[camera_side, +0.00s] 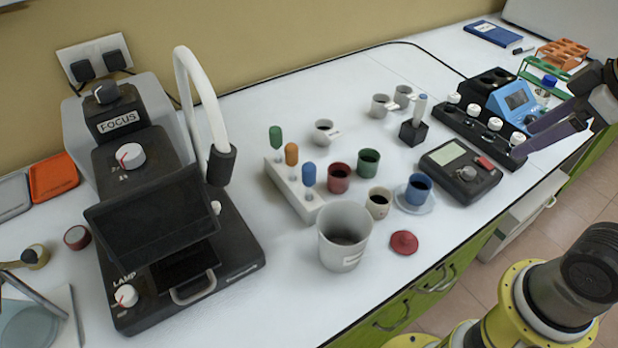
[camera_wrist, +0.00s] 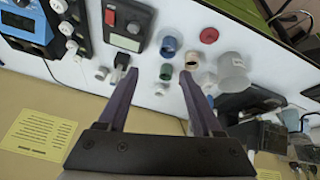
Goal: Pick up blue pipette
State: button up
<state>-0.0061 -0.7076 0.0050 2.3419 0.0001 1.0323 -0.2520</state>
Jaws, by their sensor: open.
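A green pipette (camera_side: 275,137) and an orange pipette (camera_side: 291,154) stand in the same rack. My gripper (camera_side: 520,142) is at the right edge of the side view, well to the right of the rack, with its purple fingers empty. In the wrist view my gripper (camera_wrist: 160,79) is open, its two fingers wide apart. The rack is mostly hidden behind the right finger there, and I cannot make out the blue pipette clearly.
A pale blue pipette-like tool stands in a black holder (camera_side: 413,132). Red (camera_side: 339,179), green (camera_side: 369,161) and blue cups (camera_side: 418,189) and a white beaker (camera_side: 343,240) crowd the rack's right side. A black FOCUS machine (camera_side: 150,210) stands left. The bench behind the rack is mostly clear.

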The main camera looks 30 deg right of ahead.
jog(key=w+a+r+n+g, duration=0.1)
jog(key=w+a+r+n, duration=0.25)
jog(key=w+r, duration=0.3)
jog(key=n+g, duration=0.4)
jog(key=n, duration=0.5)
send_over(309, 178)
jog(key=w, duration=0.2)
jog(key=f, duration=0.9)
jog(key=shift+s+d+f, duration=0.2)
jog(key=shift+d+f, duration=0.05)
notch_tip(309, 178, down, 7)
jog(key=shift+f, duration=0.15)
jog(key=shift+s+f, duration=0.15)
jog(key=shift+f, duration=1.25)
jog(key=shift+s+f, duration=0.1)
jog(key=shift+f, duration=1.25)
